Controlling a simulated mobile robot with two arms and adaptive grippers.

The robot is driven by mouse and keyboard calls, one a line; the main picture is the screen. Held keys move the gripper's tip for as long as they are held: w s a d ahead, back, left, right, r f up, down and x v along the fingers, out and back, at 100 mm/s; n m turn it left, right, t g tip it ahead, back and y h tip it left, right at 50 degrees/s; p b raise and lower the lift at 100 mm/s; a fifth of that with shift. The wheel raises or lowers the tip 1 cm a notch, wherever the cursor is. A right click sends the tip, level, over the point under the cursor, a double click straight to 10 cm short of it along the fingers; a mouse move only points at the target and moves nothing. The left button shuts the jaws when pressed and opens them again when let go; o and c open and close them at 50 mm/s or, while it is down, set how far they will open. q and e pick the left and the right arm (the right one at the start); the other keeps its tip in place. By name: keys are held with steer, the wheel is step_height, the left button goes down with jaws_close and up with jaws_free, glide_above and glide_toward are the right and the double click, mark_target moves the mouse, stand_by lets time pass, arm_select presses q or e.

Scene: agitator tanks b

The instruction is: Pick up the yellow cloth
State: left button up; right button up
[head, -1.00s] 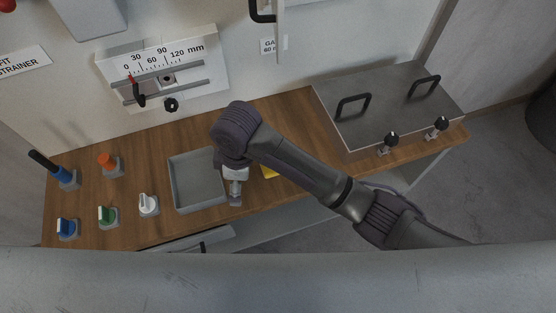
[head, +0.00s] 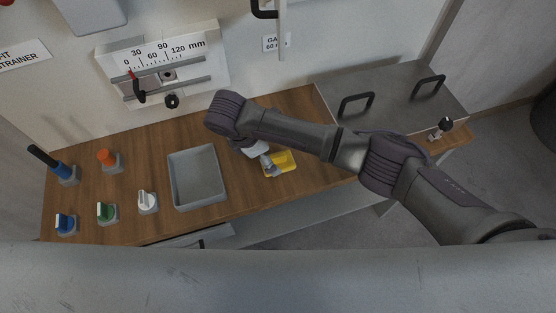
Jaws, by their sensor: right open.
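The yellow cloth (head: 285,161) lies flat on the wooden bench, to the right of the grey tray. My right gripper (head: 268,166) is over the cloth's left part, with its fingers pointing down. Its jaws are open; I cannot tell whether the fingertips touch the cloth. My right arm crosses above the bench from the right and hides part of the gripper. My left gripper does not show.
An empty grey tray (head: 198,178) sits left of the cloth. Several coloured knobs, such as the green one (head: 106,212), stand further left. A metal lidded box (head: 390,100) with black handles is at the right. A slide scale (head: 165,65) is on the wall behind.

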mark_target(275, 156)
steer(key=x, duration=0.1)
steer(key=p+x, duration=0.1)
steer(key=x, duration=0.2)
steer(key=shift+w+d+p, duration=0.25)
steer(key=shift+w+p, duration=0.05)
steer(key=shift+w+d+f, duration=0.1)
steer(key=shift+d+f, duration=0.05)
steer(key=shift+f, duration=0.35)
steer(key=c, duration=1.1)
steer(key=shift+c, duration=0.2)
steer(key=shift+r, duration=0.1)
step_height(275, 156, up, 4)
steer(key=shift+d+r+b, duration=0.1)
steer(key=shift+d+b, duration=0.05)
steer(key=shift+b, duration=0.4)
steer(key=s+d+r+p, duration=0.1)
steer(key=s+d+r, duration=0.5)
steer(key=s+d, duration=0.1)
steer(key=shift+s+d+r+p, duration=0.3)
steer(key=shift+s+d+p, duration=0.1)
steer(key=shift+s, duration=0.3)
